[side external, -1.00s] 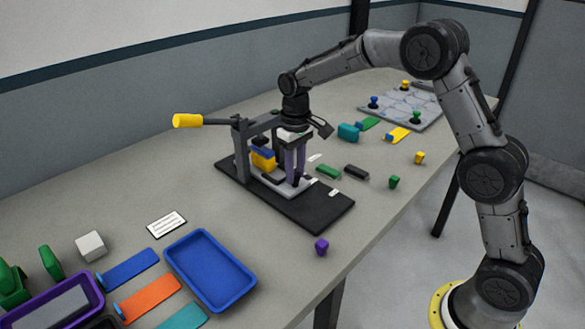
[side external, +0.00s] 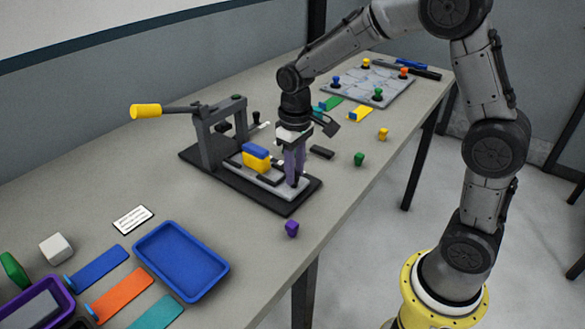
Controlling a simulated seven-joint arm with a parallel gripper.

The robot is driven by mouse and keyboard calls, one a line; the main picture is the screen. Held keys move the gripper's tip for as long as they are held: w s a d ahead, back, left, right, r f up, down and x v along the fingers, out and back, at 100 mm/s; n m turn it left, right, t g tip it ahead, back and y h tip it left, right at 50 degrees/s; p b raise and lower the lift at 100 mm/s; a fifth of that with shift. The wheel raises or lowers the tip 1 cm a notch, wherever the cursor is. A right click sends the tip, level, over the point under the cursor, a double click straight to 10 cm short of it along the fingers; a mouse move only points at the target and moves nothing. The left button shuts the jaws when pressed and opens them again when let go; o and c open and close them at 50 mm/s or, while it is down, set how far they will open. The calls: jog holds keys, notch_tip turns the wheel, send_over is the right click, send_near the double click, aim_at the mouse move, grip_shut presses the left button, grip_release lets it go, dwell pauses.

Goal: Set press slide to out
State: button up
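The press stands on a black base (side external: 305,200), with a dark grey frame (side external: 208,145) and a lever with a yellow handle (side external: 146,111). Its light grey slide (side external: 236,172) reaches out from the frame toward the front right end of the base. A yellow block (side external: 255,163) with a blue top (side external: 257,151) sits on the slide, in front of the frame. My gripper (side external: 294,180) points down at the slide's outer end, its purple fingers low and close together. Whatever is between the fingers is hidden, so I cannot tell whether they hold the slide.
A purple peg (side external: 292,229) stands in front of the base, and a dark block (side external: 321,152) lies behind my gripper. A blue tray (side external: 181,262), a white cube (side external: 56,248) and a label card (side external: 133,220) are at left. A patterned board (side external: 368,84) with pegs is at the back.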

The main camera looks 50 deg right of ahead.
jog(key=o, duration=0.4)
jog(key=shift+s, duration=0.15)
jog(key=shift+o, duration=0.2)
notch_tip(320, 180, up, 14)
dwell(0.4)
jog(key=s+r+t, duration=0.3)
jog(key=s+r, duration=0.2)
jog(key=s, duration=0.5)
jog(key=s+a+f+t, duration=0.1)
jog(key=s+f+t, duration=0.1)
jog(key=s+f, duration=0.6)
jog(key=s, duration=0.3)
jog(key=shift+t, duration=0.3)
